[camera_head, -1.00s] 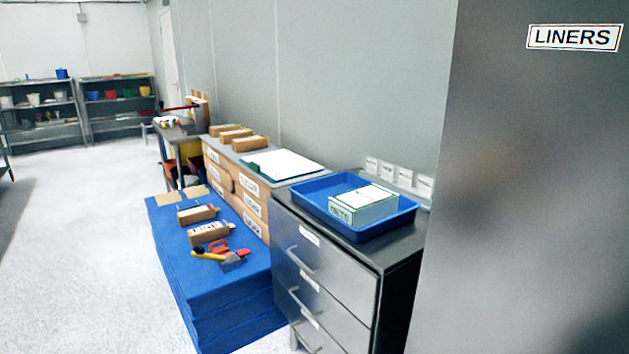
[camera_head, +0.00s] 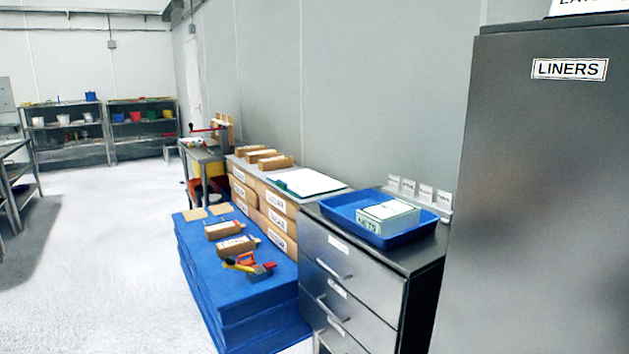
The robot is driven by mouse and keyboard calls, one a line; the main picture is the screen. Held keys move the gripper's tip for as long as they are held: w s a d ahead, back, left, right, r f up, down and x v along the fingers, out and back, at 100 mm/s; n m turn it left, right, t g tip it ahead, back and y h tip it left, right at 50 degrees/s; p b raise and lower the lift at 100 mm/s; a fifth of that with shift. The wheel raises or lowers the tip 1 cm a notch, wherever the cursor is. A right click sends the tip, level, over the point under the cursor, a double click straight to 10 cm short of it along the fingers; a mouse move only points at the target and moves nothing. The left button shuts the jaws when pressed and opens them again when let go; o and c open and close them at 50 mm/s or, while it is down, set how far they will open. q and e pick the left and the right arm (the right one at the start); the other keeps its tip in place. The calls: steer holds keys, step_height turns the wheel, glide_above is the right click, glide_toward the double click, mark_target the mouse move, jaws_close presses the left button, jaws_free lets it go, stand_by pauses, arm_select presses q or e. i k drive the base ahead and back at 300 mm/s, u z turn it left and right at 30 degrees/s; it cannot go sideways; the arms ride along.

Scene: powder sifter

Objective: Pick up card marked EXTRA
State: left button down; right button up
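A white card (camera_head: 590,6) with large black letters stands on top of the tall grey cabinet marked LINERS (camera_head: 550,130), at the top right corner. The picture's edge cuts it off, and only the lower part of its lettering shows, which looks like the start of EXTRA. Several small white cards (camera_head: 409,188) stand in a row along the wall behind the blue tray; their print is too small to read. Neither of my grippers is in view.
A metal drawer unit (camera_head: 335,275) bears a blue tray (camera_head: 345,212) with a white-and-green box (camera_head: 388,218). A blue platform (camera_head: 270,297) holds cartons and tools. Cartons (camera_head: 277,220) line the wall. Open floor (camera_head: 100,260) lies at the left.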

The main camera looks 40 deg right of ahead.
mark_target(393, 182)
steer(key=u, duration=0.15)
steer(key=i, duration=1.2)
steer(key=z, duration=0.4)
